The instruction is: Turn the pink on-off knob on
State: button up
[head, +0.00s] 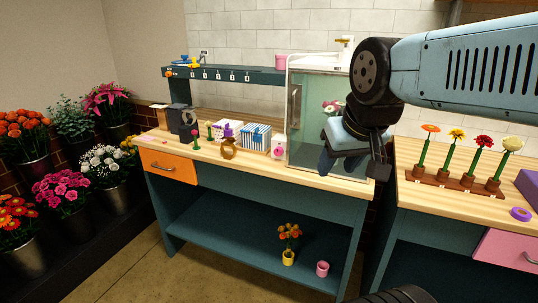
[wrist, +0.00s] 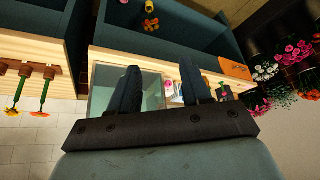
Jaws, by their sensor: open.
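A small white plate with a round pink knob (head: 278,151) stands on the wooden counter, just left of the glass cabinet. Its exact setting is too small to read. In the wrist view a small pink spot (wrist: 169,85), probably the same knob, shows between my two fingers, closer to the right one. My gripper (head: 353,166) is open and empty. It hangs in front of the glass cabinet, to the right of the knob and apart from it. Both dark fingers also show in the wrist view (wrist: 157,72), spread apart.
The glass cabinet (head: 307,115) stands right beside the knob. A flower rack (head: 455,184) is on the right table. Counter front is clear.

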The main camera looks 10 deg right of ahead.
jog(key=w+a+f+m+t+y, duration=0.1)
jog(key=w+a+f, duration=0.25)
jog(key=w, duration=0.85)
jog(key=w+a+f+m+t+y, duration=0.15)
jog(key=w+a, duration=0.25)
jog(key=w, duration=0.7)
jog(key=m+t+h, duration=0.4)
jog(key=t+h, duration=0.2)
jog(key=h, duration=0.8)
send_near(277, 153)
jog(key=x, duration=0.8)
jog(key=shift+w+d, duration=0.15)
jog(key=shift+w, duration=0.1)
